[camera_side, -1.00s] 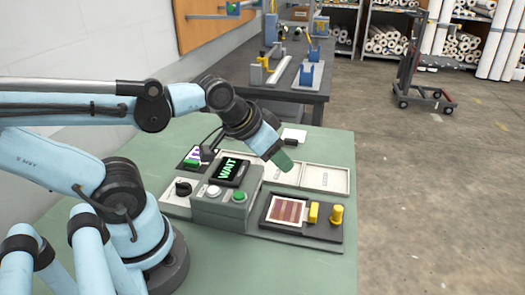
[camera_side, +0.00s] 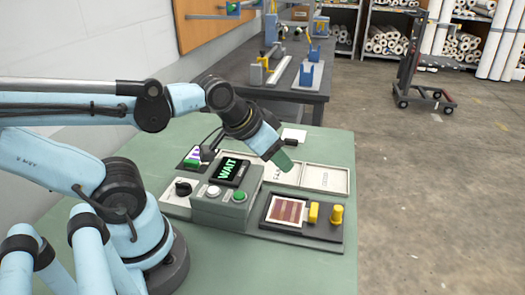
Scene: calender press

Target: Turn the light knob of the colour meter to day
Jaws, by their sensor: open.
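The colour meter (camera_side: 226,205) is a grey box on the green table, its tilted dark screen (camera_side: 231,170) showing "WAIT" in green. A white button (camera_side: 214,191) and a green button (camera_side: 239,196) sit on its front. A black knob (camera_side: 183,187) stands on a pale plate at the meter's left; its markings are too small to read, so I cannot tell its setting. My gripper (camera_side: 284,160) has green fingertips and is open. It hangs above the pale trays, up and right of the meter, apart from the knob.
A dark board (camera_side: 268,230) right of the meter carries a striped brown sample (camera_side: 288,210), a yellow block (camera_side: 314,212) and a yellow knob (camera_side: 336,214). Pale trays (camera_side: 325,180) lie behind it. The green table (camera_side: 270,270) is clear in front.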

